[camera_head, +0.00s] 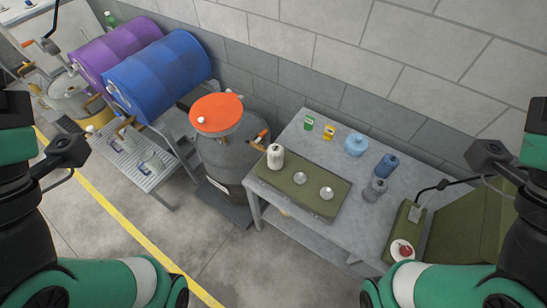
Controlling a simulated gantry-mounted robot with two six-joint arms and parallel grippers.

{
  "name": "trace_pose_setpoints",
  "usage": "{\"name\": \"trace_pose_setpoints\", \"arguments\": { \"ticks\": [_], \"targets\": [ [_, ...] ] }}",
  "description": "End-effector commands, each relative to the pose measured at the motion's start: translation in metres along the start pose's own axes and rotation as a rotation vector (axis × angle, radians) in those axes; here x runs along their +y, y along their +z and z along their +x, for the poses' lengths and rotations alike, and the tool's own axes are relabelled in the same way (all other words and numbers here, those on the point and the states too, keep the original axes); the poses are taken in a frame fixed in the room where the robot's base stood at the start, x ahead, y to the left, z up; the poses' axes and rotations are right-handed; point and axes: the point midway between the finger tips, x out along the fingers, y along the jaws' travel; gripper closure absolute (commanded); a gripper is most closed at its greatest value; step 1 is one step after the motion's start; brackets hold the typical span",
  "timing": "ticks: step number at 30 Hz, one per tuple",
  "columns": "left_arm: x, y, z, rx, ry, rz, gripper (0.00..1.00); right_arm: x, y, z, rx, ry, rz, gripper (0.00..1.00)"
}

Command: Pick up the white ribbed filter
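The white ribbed filter (276,157) appears to be the pale upright canister at the left end of a dark olive mat (309,178) on a grey workbench. My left arm is at the left edge and my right arm at the right edge. Both are well away from the canister. Dark wrist parts of both arms show, but the fingers of neither gripper can be made out.
On the bench, a grey ribbed canister (375,189), a blue canister (387,165) and a light blue container (356,146) stand right of the mat. Two small metal dishes lie on it. An orange-topped drum (217,115) stands left of the bench; a wall is behind.

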Motion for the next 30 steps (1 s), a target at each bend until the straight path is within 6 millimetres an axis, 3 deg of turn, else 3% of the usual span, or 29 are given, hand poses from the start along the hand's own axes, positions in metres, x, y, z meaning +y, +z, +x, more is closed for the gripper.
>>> {"name": "trace_pose_setpoints", "arguments": {
  "ticks": [14,23,30],
  "targets": [
    [-0.0001,0.0,0.0,0.0,0.0,0.0,0.5,0.0,0.0001,0.0,0.0,0.0,0.0,0.5],
    [-0.0001,0.0,0.0,0.0,0.0,0.0,0.0,-0.0001,0.0001,0.0,0.0,0.0,0.0,0.5],
    [-0.0001,-0.0001,0.0,0.0,0.0,0.007,0.0,0.0,0.0001,0.0,0.0,0.0,0.0,0.5]
  ]
}}
